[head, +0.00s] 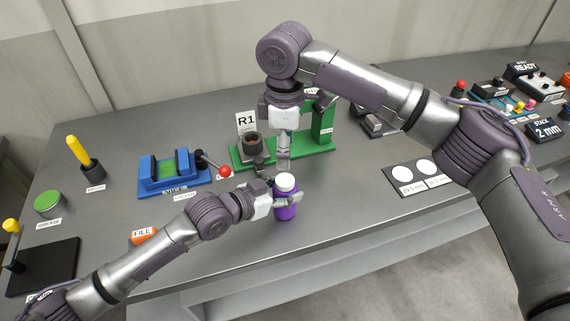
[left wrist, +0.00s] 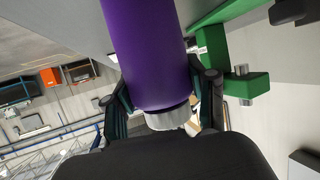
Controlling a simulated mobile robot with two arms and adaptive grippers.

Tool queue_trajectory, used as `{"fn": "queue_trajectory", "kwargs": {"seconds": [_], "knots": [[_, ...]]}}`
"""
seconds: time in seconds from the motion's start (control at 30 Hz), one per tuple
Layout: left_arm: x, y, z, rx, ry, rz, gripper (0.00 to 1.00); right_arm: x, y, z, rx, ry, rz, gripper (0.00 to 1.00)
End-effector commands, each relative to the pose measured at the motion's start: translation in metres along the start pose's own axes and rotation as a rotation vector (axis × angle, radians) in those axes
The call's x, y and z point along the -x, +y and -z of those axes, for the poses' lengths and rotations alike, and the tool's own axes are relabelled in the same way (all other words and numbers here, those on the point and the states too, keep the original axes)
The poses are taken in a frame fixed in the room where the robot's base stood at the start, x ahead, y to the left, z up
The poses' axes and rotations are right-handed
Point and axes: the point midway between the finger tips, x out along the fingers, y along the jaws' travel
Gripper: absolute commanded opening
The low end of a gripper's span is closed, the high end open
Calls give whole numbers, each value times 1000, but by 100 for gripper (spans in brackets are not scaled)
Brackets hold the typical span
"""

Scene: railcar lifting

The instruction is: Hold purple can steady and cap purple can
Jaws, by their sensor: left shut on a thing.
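The purple can (head: 286,209) stands upright near the front edge of the bench, between the fingers of my left gripper (head: 284,198), which is shut on it. A white cap (head: 286,182) sits at the can's top; whether it is fully seated cannot be told. In the left wrist view the purple can (left wrist: 148,55) fills the middle, with the white cap (left wrist: 172,117) at its end and a finger on each side. My right gripper (head: 284,164) points down just above and behind the cap. Its fingers look narrow from this side, and their opening is unclear.
A blue vice (head: 172,172) with a red-knobbed handle stands left. A black plate with white discs (head: 418,177) lies right. The bench's front edge is near.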

Motion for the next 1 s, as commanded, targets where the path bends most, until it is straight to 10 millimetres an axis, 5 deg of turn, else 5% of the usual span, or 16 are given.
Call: {"fn": "queue_trajectory", "kwargs": {"seconds": [0.2,0.53,0.57,0.6,0.73,1.0], "knots": [[0,0,0,0,-1,0,0,26,0,0,0,0,-1,72],[0,0,0,0,-1,0,0,30,0,0,0,-1,1,72],[0,0,0,0,-1,0,58,30,0,0,0,-1,1,72],[0,0,0,0,-1,0,64,30,0,0,0,-1,1,72],[0,0,0,0,-1,0,85,30,0,0,0,-1,0,72],[0,0,0,0,0,0,85,30,0,0,0,-1,0,72]]}}
